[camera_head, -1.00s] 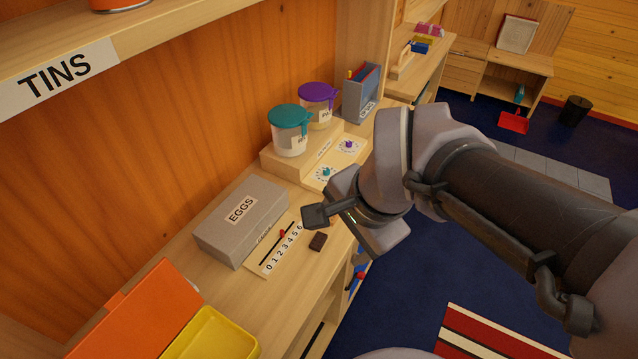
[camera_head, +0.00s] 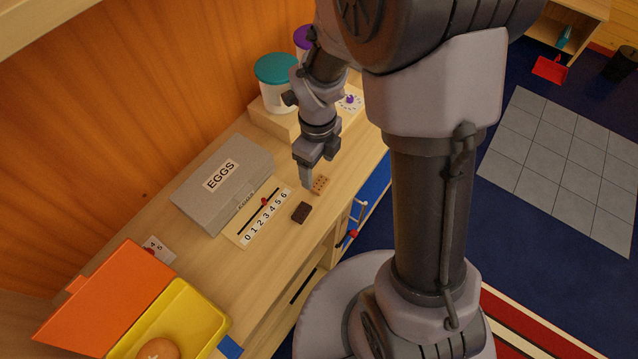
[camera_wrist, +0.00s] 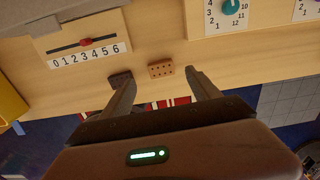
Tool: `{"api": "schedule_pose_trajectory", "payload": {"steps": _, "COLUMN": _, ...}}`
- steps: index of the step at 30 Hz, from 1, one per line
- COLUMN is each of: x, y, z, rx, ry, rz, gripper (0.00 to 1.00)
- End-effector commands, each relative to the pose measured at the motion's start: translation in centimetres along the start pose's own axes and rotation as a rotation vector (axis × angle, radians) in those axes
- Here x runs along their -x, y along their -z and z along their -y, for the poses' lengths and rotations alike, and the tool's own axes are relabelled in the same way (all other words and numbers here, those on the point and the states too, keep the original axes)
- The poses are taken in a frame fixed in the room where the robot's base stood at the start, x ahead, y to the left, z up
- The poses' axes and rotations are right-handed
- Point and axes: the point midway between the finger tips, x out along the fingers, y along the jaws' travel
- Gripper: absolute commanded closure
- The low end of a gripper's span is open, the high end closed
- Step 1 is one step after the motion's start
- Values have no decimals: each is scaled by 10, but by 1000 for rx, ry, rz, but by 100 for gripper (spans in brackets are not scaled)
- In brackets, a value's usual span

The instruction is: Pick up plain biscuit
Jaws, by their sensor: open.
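The plain biscuit (camera_head: 320,184) is a small tan rectangle with dark dots, lying flat on the wooden counter. It also shows in the wrist view (camera_wrist: 160,68), beyond and between my fingertips. My gripper (camera_head: 306,180) points down just left of the biscuit in the head view, close to it; I cannot tell if they touch. In the wrist view my gripper (camera_wrist: 158,80) has its two fingers wide apart with nothing between them. A dark brown biscuit (camera_head: 301,212) lies near the plain one, and in the wrist view it (camera_wrist: 120,79) sits by the left fingertip.
A number strip (camera_head: 262,216) with a red slider and a grey EGGS box (camera_head: 222,184) lie left of the biscuits. A teal-lidded jar (camera_head: 277,85) stands behind on a raised block. A yellow box (camera_head: 187,322) with an open orange lid is at the front left.

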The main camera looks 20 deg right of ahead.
Motion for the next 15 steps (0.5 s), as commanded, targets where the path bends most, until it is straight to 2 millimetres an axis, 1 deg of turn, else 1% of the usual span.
{"api": "schedule_pose_trajectory", "payload": {"steps": 4, "x": -20, "y": 1, "z": 0, "rx": -1, "ry": -1, "rz": -2, "gripper": 29}}
{"api": "schedule_pose_trajectory", "payload": {"steps": 6, "x": -36, "y": 2, "z": 0, "rx": -1, "ry": -2, "rz": -2, "gripper": 29}}
{"api": "schedule_pose_trajectory", "payload": {"steps": 9, "x": -54, "y": 2, "z": 0, "rx": 0, "ry": -2, "rz": -1, "gripper": 29}}
{"api": "schedule_pose_trajectory", "payload": {"steps": 12, "x": -61, "y": 2, "z": 0, "rx": 1, "ry": -1, "rz": 0, "gripper": 29}}
{"api": "schedule_pose_trajectory", "payload": {"steps": 15, "x": -61, "y": 1, "z": 0, "rx": 1, "ry": 0, "rz": 1, "gripper": 29}}
